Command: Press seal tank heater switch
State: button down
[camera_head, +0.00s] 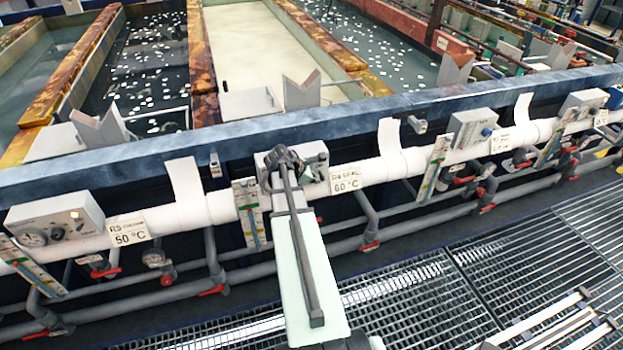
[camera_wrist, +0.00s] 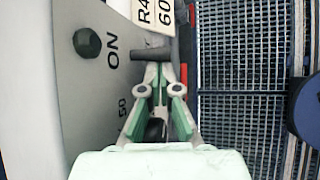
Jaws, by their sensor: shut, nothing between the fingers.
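The seal tank's control box (camera_head: 309,153) is mounted on the white pipe, beside a label reading R4 SEAL 60 °C (camera_head: 345,178). My gripper (camera_head: 281,158) is in front of this box and hides much of its face. I cannot tell whether the tips touch the panel.
Similar control boxes stand along the pipe at left (camera_head: 52,215) and right (camera_head: 470,128). The tank rim (camera_head: 230,137) runs behind them. Grey pipes with red-handled valves lie below. The grated walkway (camera_head: 420,290) in front has open room.

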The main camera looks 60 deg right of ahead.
jog(key=shift+r+p, duration=0.3)
jog(key=shift+r, duration=0.25)
jog(key=shift+r+p, duration=0.6)
jog(key=shift+r, duration=0.2)
jog(key=v, duration=1.2)
jog(key=shift+f, duration=0.2)
jog(key=shift+w+a, duration=0.15)
